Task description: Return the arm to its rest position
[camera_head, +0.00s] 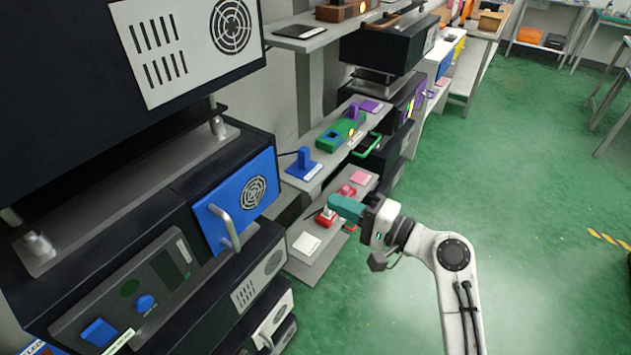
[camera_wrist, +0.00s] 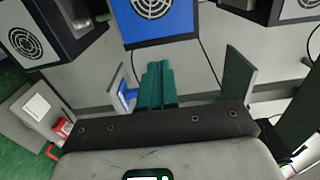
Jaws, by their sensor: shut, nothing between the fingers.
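My arm reaches in from the lower right of the head view, bent at its elbow. My gripper (camera_head: 336,204) has teal fingers and points left toward the lower shelf. In the wrist view its fingers (camera_wrist: 157,84) are together, with nothing between them. In the head view the fingertips overlap the red device (camera_head: 325,218) on the shelf; I cannot tell from this view whether they touch it. In the wrist view the red device (camera_wrist: 62,129) is apart from the fingers, at the lower left.
A tall dark rack with a blue handled panel (camera_head: 237,200) stands at left. Shelves hold a blue lever fixture (camera_head: 303,165), a green box (camera_head: 341,132) and a white plate (camera_head: 306,243).

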